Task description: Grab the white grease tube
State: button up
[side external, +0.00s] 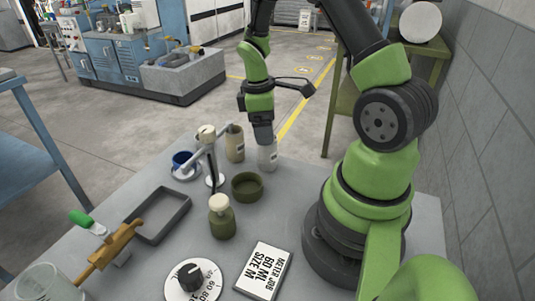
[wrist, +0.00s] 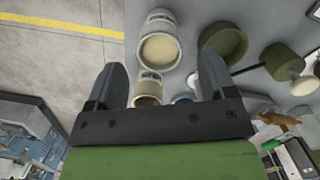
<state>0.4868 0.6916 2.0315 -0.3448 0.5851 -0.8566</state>
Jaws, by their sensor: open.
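The white grease tube (side external: 268,158) stands upright on the grey table in the side view, its top partly hidden by my gripper. My gripper (side external: 263,140) points down right at its upper end. In the wrist view a pale, labelled cylinder with a beige round end, which looks like the white tube (wrist: 160,22), lies just past my gripper's fingertips (wrist: 163,62). The fingers are apart with nothing clamped between them. I cannot tell whether they touch the tube. A beige tube (side external: 235,143) stands close to its left; it also shows lower in the wrist view (wrist: 148,88).
A green dish (side external: 247,186) and a white-capped green bottle (side external: 222,221) stand nearby. A pale stand (side external: 208,135) and a blue cup (side external: 185,162) are left of the tubes. A dark tray (side external: 160,233), a dial (side external: 192,280) and a text card (side external: 264,270) lie nearer the camera.

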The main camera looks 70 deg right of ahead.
aim_at(268, 147)
jog(key=shift+s+d+f, duration=0.1)
jog(key=shift+s+f, duration=0.1)
jog(key=shift+f, duration=1.4)
jog(key=shift+s+d+f, duration=0.1)
jog(key=shift+s+f, duration=0.05)
jog(key=shift+f, duration=1.4)
jog(key=c, duration=1)
jog(key=shift+c, duration=0.2)
jog(key=shift+r, duration=0.1)
